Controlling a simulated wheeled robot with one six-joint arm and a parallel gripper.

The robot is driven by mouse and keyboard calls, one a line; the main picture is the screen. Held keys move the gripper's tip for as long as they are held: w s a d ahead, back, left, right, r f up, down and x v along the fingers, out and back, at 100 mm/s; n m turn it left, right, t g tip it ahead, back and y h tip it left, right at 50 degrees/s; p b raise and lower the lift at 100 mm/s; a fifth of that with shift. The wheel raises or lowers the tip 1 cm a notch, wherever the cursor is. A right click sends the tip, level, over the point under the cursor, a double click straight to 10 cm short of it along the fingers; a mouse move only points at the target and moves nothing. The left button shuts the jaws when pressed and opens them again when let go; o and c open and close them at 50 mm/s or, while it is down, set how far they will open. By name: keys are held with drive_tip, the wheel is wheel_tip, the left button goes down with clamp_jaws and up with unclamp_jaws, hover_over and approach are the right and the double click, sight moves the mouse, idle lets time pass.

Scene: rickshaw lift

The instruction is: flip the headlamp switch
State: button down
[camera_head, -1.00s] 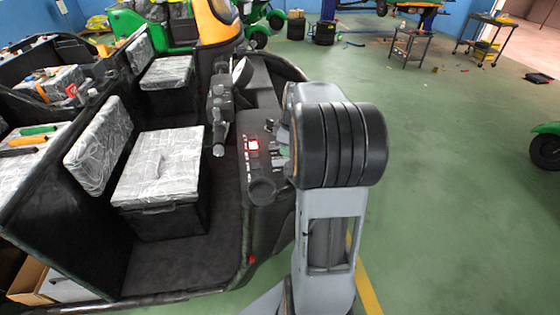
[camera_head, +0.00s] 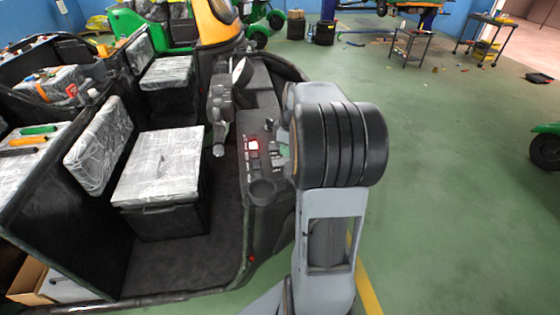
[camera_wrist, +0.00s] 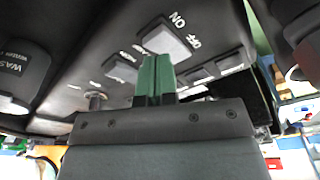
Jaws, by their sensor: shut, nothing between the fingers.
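The dashboard panel (camera_head: 258,172) of the rickshaw holds a row of small switches, one of them lit red (camera_head: 253,145). In the wrist view a large pale rocker switch (camera_wrist: 168,42) sits beside the printed words ON and OFF. Smaller switches (camera_wrist: 121,72) lie to its left and right; their labels are too blurred to read, so I cannot tell which is the headlamp switch. My gripper (camera_wrist: 155,62) has green fingers, shut and empty, with tips just below the large rocker in the picture. I cannot tell whether they touch it. The arm partly hides the panel in the head view.
A round dark cup or knob (camera_head: 262,190) sits at the panel's near end. The handlebar (camera_head: 219,125) stands left of the panel. A wrapped seat (camera_head: 158,165) is further left. Open green floor (camera_head: 450,200) lies to the right.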

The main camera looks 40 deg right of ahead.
sight(287, 160)
drive_tip(key=shift+f+b, duration=0.95)
drive_tip(key=shift+f, duration=0.25)
idle(0.6)
drive_tip(key=shift+r, duration=0.1)
drive_tip(key=shift+r+p, duration=2.65)
drive_tip(key=shift+r, duration=0.8)
drive_tip(key=s+a+r+m+t, duration=0.1)
drive_tip(key=s+a+m, duration=0.2)
drive_tip(key=s+a, duration=0.3)
drive_tip(key=s+a+r+m+t+h, duration=0.1)
drive_tip(key=s+a, duration=0.5)
drive_tip(key=a, duration=0.9)
drive_tip(key=m+t, duration=0.1)
drive_tip(key=m, duration=0.1)
drive_tip(key=shift+s+m, duration=0.25)
drive_tip(key=shift+m, duration=0.15)
